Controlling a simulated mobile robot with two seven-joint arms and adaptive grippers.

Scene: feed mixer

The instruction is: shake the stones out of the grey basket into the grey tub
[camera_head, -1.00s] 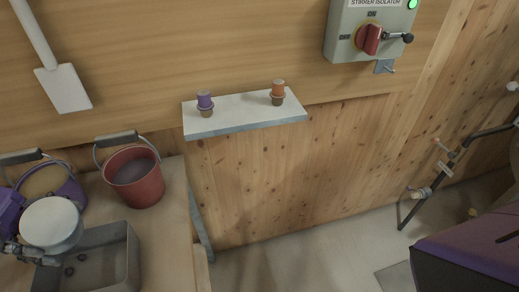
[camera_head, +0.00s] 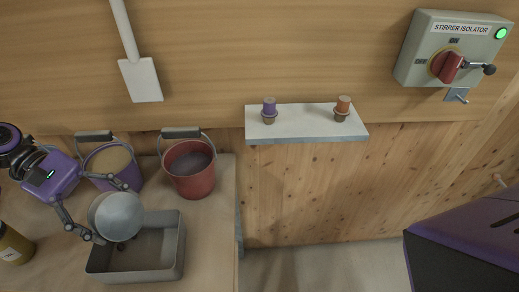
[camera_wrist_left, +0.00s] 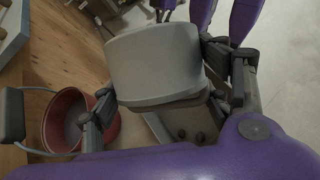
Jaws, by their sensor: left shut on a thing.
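The grey basket (camera_head: 118,215) is gripped by my left gripper (camera_head: 114,214), which is shut on it. The basket is tilted and held above the left back part of the grey tub (camera_head: 168,262). It hides part of the tub. A dark stone (camera_head: 121,246) shows inside the tub, just below the basket. In the left wrist view the basket (camera_wrist_left: 155,62) sits between the fingers, and a couple of dark stones (camera_wrist_left: 199,137) show in the tub beyond it. The inside of the basket cannot be seen. My right gripper is not in view.
A red bucket (camera_head: 190,180) and a purple bucket (camera_head: 125,180) stand behind the tub. A dark yellow-banded container (camera_head: 12,245) is at the left edge. A wall shelf (camera_head: 305,133) holds two small capped items. The bench (camera_head: 210,255) is clear right of the tub.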

